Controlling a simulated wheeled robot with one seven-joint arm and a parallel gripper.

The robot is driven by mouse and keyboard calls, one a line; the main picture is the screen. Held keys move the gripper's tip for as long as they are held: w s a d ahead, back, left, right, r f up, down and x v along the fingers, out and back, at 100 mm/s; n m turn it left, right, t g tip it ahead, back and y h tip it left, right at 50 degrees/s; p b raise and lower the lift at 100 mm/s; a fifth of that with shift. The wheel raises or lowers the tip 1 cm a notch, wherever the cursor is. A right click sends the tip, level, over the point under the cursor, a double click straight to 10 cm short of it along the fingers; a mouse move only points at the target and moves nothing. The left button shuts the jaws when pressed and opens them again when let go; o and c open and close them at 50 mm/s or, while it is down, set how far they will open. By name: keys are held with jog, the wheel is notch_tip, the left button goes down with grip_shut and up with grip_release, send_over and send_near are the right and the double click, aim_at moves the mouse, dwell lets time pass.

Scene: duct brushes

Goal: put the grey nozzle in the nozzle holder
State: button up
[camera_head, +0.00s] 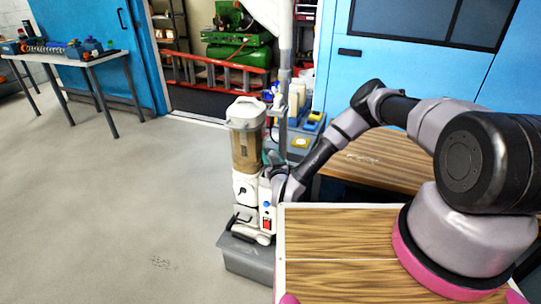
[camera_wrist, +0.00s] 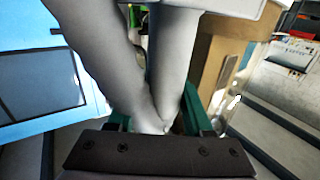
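In the wrist view, a grey, tapering, two-branched piece (camera_wrist: 172,65) narrows to a point between the green fingers of my gripper (camera_wrist: 157,118). It looks like the grey nozzle, but I cannot be sure. The fingers stand apart on either side of it; whether they press on it I cannot tell. In the head view, my gripper (camera_head: 272,165) is beside a white cleaning machine (camera_head: 246,112) with a brown see-through canister, and is mostly hidden. I cannot make out the nozzle holder for certain; small black and white fittings (camera_head: 245,222) sit low on the machine.
The machine stands on a grey base (camera_head: 245,258). A grey upright pole (camera_head: 284,85) and a blue-grey bin (camera_head: 303,138) with coloured items stand behind it. A wooden tabletop (camera_head: 330,255) is at right. A workbench (camera_head: 75,58) stands far left; the floor between is clear.

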jog(key=shift+s+a, duration=0.15)
jog(key=v, duration=1)
jog(key=shift+s+d+r, duration=0.1)
jog(key=shift+r, duration=1.15)
jog(key=shift+s+d+r, duration=0.1)
jog(key=shift+d+r, duration=0.05)
jog(key=shift+r, duration=1.1)
jog(key=shift+s, duration=0.1)
